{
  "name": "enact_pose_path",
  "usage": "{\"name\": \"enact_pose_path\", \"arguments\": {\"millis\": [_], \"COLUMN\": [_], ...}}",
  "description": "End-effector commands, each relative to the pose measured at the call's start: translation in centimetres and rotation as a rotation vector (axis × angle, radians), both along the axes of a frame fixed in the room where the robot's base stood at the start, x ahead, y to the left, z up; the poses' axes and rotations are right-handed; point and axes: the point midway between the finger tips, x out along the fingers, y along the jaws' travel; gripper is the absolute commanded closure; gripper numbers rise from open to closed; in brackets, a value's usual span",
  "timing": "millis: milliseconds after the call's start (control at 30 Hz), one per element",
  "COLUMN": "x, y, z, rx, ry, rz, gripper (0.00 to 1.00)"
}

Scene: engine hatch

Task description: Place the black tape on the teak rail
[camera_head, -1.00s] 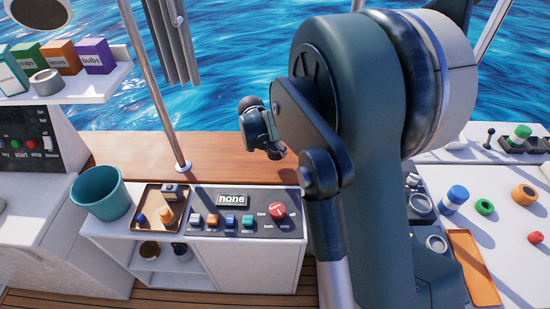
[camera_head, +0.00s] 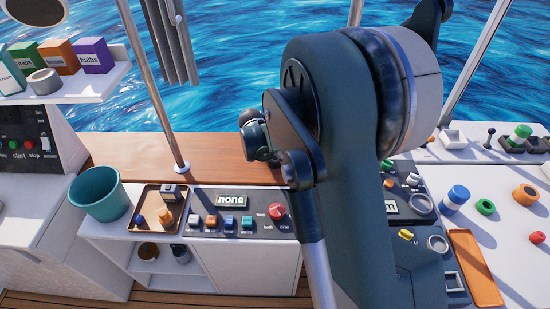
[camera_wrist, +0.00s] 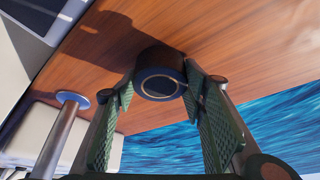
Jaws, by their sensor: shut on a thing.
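The black tape (camera_wrist: 158,60) is a dark roll with a paler inner ring, seen between the green ribbed fingers of my gripper (camera_wrist: 159,92) in the wrist view. The fingers close on it from both sides. The teak rail (camera_wrist: 245,60) fills the wrist view behind the tape; I cannot tell whether the tape touches it. In the head view the brown teak rail (camera_head: 125,150) runs along the water side behind the console. My wrist is over the rail there, and my arm hides the fingers and the tape.
A metal post (camera_head: 161,95) stands on the rail, left of my wrist; its round base (camera_wrist: 72,98) shows in the wrist view. A teal bucket (camera_head: 97,197), a brown tray (camera_head: 150,222) and a switch panel (camera_head: 225,225) lie in front. Open water lies beyond the rail.

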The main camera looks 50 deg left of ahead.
Motion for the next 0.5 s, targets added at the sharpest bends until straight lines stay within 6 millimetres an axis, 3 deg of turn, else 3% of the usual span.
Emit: {"name": "enact_pose_path", "arguments": {"millis": [400,433,500], "x": [0.0,-0.01,0.0], "y": [0.0,0.0,-0.01], "z": [-0.37,-0.3,-0.26], "rx": [0.0,0.0,0.0], "ry": [0.0,0.0,0.0], "rz": [0.0,0.0,0.0], "gripper": [0.72,0.54,0.45]}}
